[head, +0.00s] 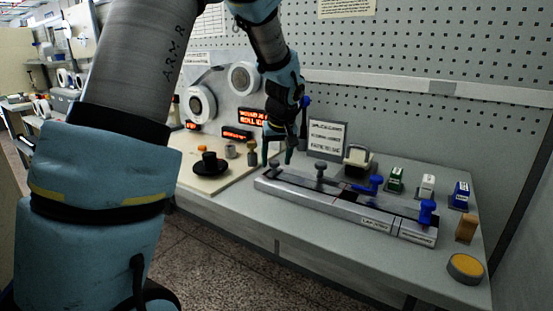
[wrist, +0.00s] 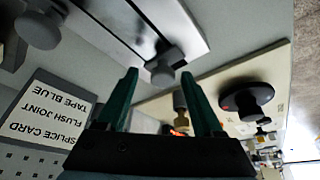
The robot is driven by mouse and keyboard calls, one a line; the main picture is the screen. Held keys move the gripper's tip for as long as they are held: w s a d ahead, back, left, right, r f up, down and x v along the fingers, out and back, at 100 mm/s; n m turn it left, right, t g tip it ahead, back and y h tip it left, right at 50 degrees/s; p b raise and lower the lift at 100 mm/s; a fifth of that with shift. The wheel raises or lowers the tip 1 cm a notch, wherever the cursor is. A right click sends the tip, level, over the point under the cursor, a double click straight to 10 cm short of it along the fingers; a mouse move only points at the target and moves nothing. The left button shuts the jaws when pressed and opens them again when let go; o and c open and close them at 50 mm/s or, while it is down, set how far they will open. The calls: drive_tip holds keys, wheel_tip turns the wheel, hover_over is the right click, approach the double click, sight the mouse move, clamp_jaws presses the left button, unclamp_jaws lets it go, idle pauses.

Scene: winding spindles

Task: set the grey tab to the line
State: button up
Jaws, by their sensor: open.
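The grey tab, a round-topped grey knob (head: 320,168), stands upright on the left part of the long metal rail (head: 290,190). A grey knob at the rail's edge (wrist: 163,74) shows in the wrist view just beyond my fingertips. My gripper (head: 277,158) points down, open and empty, above the back left end of the rail, left of the grey knob. Its two green fingers (wrist: 158,88) are spread apart in the wrist view, with no visible contact with the knob.
Blue clamps (head: 427,211) stand on the rail's right part. A splice card (head: 327,139) and a tape dispenser (head: 357,160) are behind it. A pale board with a black spindle (head: 209,163) lies left. Several small stampers (head: 396,179) and an orange-topped tin (head: 466,267) stand right.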

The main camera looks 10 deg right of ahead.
drive_tip(key=b+v, duration=0.1)
drive_tip(key=v, duration=0.9)
drive_tip(key=shift+s+r, duration=0.25)
drive_tip(key=shift+r, duration=0.1)
drive_tip(key=s+a+f+g+p, duration=0.1)
drive_tip(key=s+a+f, duration=0.2)
drive_tip(key=a, duration=0.5)
drive_tip(key=s+a+f+g+p, duration=0.1)
drive_tip(key=s+a+f, duration=0.3)
drive_tip(key=s+a, duration=0.2)
drive_tip(key=s+a+f+p, duration=0.1)
drive_tip(key=s+a+f, duration=0.3)
drive_tip(key=a, duration=0.6)
drive_tip(key=shift+s+a+m+g, duration=0.25)
drive_tip(key=shift+s+m+g, duration=0.05)
drive_tip(key=shift+m+g, duration=0.1)
